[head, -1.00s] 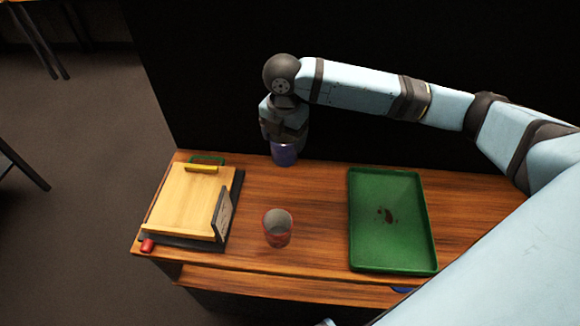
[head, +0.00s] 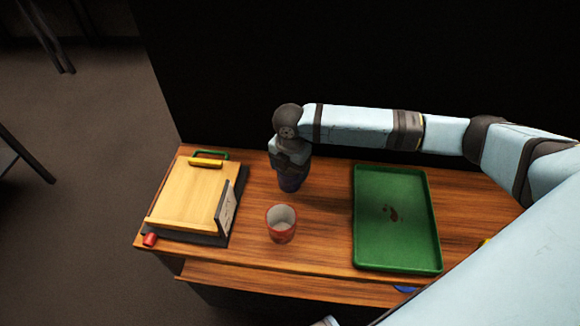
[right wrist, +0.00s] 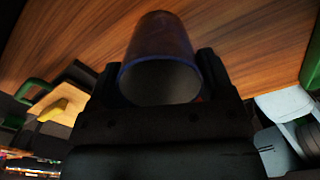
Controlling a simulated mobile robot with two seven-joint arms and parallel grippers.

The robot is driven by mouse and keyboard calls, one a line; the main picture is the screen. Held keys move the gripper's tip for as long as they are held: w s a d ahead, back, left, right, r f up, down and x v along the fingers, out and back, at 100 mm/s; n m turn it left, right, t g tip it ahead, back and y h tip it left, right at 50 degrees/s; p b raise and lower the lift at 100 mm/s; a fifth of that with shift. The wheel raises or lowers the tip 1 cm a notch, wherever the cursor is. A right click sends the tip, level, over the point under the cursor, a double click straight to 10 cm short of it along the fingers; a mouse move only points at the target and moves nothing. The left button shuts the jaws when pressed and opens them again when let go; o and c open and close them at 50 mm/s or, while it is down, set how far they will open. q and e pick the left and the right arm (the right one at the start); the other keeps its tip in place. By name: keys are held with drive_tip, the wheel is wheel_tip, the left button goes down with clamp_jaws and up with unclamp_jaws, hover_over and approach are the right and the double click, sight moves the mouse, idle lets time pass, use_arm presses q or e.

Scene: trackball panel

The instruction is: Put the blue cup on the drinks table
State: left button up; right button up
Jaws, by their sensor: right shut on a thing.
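The blue cup (head: 290,183) is at the back middle of the wooden table (head: 318,225). My right gripper (head: 291,170) is shut on it from above and hides its upper part. In the right wrist view the cup (right wrist: 160,58) sits between the two fingers (right wrist: 160,85), its blue rim and grey inside facing the camera. I cannot tell whether its base touches the wood. My left gripper is not in view.
A red cup (head: 282,226) stands just in front of the blue one. A green tray (head: 375,260) lies to the right. A wooden board (head: 187,197) with a small sign (head: 226,208) is at the left, by a small red object (head: 150,240). A dark wall (head: 400,60) rises behind.

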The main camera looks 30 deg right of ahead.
drive_tip(key=o, duration=1)
drive_tip(key=shift+f, duration=0.1)
wheel_tip(320, 180, up, 12)
drive_tip(key=shift+r+p, duration=0.15)
drive_tip(key=shift+p, duration=0.2)
